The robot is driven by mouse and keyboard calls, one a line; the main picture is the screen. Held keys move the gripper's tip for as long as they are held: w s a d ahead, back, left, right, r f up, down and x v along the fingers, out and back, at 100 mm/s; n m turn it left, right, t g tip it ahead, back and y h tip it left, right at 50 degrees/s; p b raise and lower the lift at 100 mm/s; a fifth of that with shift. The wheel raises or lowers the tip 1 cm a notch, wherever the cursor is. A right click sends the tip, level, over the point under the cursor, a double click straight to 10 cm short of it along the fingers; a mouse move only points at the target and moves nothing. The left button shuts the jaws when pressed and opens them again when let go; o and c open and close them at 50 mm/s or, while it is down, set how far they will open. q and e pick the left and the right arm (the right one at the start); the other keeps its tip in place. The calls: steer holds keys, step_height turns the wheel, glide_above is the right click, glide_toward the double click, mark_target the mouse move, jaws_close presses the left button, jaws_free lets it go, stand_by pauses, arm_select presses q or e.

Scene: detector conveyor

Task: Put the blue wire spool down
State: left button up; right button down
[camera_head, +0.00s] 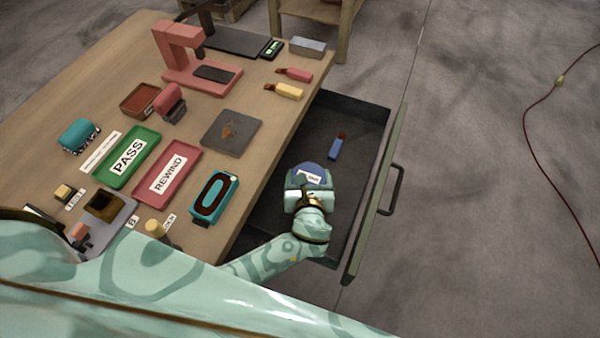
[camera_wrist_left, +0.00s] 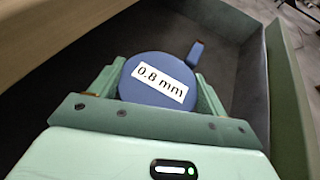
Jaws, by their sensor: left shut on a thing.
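The blue wire spool (camera_head: 311,173) is held over the open drawer (camera_head: 355,108), at its near part. In the left wrist view the spool (camera_wrist_left: 150,92) shows its round face with a "0.8 mm" label, between the two fingers. My left gripper (camera_head: 308,180) is shut on it; it also shows in the left wrist view (camera_wrist_left: 158,95). Whether the spool touches the drawer floor cannot be told. My right gripper is not in view.
The table (camera_head: 150,60) on the left holds a PASS tray (camera_head: 148,142), a REWIND tray (camera_head: 186,154) and a teal device (camera_head: 232,186).

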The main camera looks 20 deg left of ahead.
arm_select(q)
steer(key=shift+f, duration=0.15)
steer(key=shift+s+d, duration=0.1)
steer(key=shift+d, duration=0.1)
steer(key=o, duration=1.4)
steer(key=shift+a, duration=0.1)
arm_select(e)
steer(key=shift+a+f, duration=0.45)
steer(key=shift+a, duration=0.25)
arm_select(q)
steer(key=p+v, duration=0.3)
steer(key=v, duration=0.9)
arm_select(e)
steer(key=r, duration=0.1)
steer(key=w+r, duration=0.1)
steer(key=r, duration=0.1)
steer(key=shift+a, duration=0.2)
